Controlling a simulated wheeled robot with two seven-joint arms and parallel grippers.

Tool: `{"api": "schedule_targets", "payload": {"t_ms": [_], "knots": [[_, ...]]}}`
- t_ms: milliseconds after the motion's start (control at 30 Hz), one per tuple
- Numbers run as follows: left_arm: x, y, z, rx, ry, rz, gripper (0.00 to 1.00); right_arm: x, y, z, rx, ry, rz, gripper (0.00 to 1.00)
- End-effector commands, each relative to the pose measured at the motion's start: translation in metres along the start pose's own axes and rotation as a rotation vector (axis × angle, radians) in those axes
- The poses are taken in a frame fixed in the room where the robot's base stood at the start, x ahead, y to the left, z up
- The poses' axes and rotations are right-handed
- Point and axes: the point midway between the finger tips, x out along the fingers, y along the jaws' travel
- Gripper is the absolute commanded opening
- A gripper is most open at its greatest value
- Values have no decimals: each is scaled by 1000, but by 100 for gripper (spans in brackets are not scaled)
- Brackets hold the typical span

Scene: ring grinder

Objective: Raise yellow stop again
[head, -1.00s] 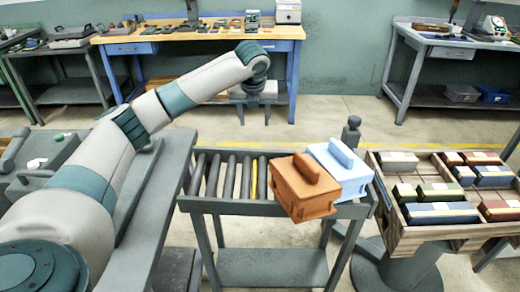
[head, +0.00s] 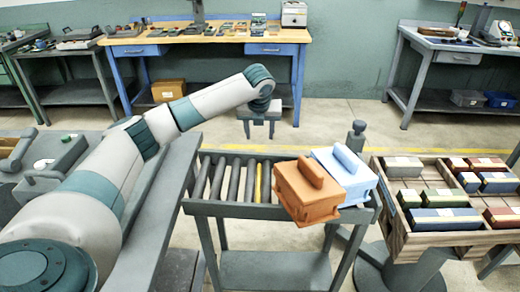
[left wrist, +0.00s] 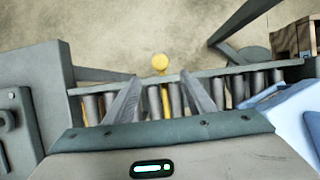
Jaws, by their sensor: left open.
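The yellow stop shows as a thin yellow bar (head: 258,183) between the grey rollers of the conveyor in the head view. In the left wrist view a round yellow knob (left wrist: 160,63) stands at the conveyor's edge, with a yellow strip below it between the rollers. My left gripper (head: 259,132) is open and empty, beyond the conveyor's far edge in the head view. In the left wrist view its two fingers (left wrist: 162,90) frame the yellow strip, with the knob above the gap between their tips. Whether they touch it I cannot tell. My right gripper is not in view.
An orange box (head: 307,190) and a light blue box (head: 344,174) sit on the conveyor's right end. A wooden tray (head: 420,240) of coloured blocks stands to the right. A grey post (head: 356,137) rises behind the boxes. The rollers (head: 233,180) at left are bare.

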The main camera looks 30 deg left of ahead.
Motion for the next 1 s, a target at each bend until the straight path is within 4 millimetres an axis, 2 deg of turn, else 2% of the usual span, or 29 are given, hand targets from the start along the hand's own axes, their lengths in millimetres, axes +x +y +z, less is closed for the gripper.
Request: {"api": "schedule_targets", "payload": {"t_ms": [167,533,733,1000], "knots": [[34,0,-1,-1,3,2,50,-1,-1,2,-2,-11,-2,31],[94,0,-1,-1,3,2,50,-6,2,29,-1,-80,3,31],[111,0,0,0,1,0,50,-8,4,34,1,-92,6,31],[114,0,0,1,0,0,50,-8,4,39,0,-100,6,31]]}}
